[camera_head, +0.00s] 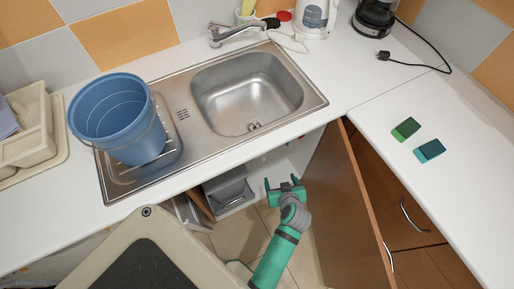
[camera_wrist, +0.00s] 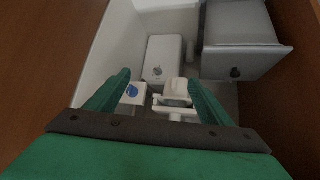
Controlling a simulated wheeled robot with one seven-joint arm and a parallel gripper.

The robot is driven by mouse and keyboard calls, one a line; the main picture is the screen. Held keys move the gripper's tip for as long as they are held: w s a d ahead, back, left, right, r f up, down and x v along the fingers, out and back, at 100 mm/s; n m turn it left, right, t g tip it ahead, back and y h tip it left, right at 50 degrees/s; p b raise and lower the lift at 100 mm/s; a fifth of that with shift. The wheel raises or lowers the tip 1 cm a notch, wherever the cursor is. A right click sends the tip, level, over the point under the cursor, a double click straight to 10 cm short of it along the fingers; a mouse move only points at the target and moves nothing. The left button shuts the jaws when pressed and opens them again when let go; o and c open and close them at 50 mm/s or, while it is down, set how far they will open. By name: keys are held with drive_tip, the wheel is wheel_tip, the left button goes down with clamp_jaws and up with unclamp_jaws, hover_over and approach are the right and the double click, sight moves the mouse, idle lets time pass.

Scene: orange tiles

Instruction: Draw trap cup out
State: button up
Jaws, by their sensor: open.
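My gripper (camera_head: 285,184) is at the open cupboard under the sink. In the wrist view its two green fingers (camera_wrist: 158,92) stand apart, with nothing clamped between them. A white fitting (camera_wrist: 176,90) lies beyond and between the fingertips, nearer the right finger; it may be the trap cup, but I cannot tell for sure. A white part with a blue round mark (camera_wrist: 132,91) sits by the left finger. I cannot tell whether either finger touches these parts. The trap cup is not recognisable in the head view.
A white box with a small knob (camera_wrist: 163,58) and a grey box with a dark knob (camera_wrist: 238,48) stand in the cupboard. The open brown door (camera_head: 346,205) is right of my gripper. A blue bucket (camera_head: 118,118) stands on the drainer beside the steel sink (camera_head: 247,90).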

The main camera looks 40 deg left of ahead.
drive_tip(key=w+a+r+n+g+y, duration=0.1)
drive_tip(key=w+a+r+n+g, duration=0.25)
drive_tip(key=a, duration=0.35)
drive_tip(key=shift+t+y, duration=0.3)
drive_tip(key=shift+t, duration=0.05)
drive_tip(key=x, duration=1.1)
drive_tip(key=shift+s+d+f, duration=0.2)
drive_tip(key=shift+f, duration=0.15)
drive_tip(key=c, duration=1.4)
drive_tip(key=shift+r, duration=0.1)
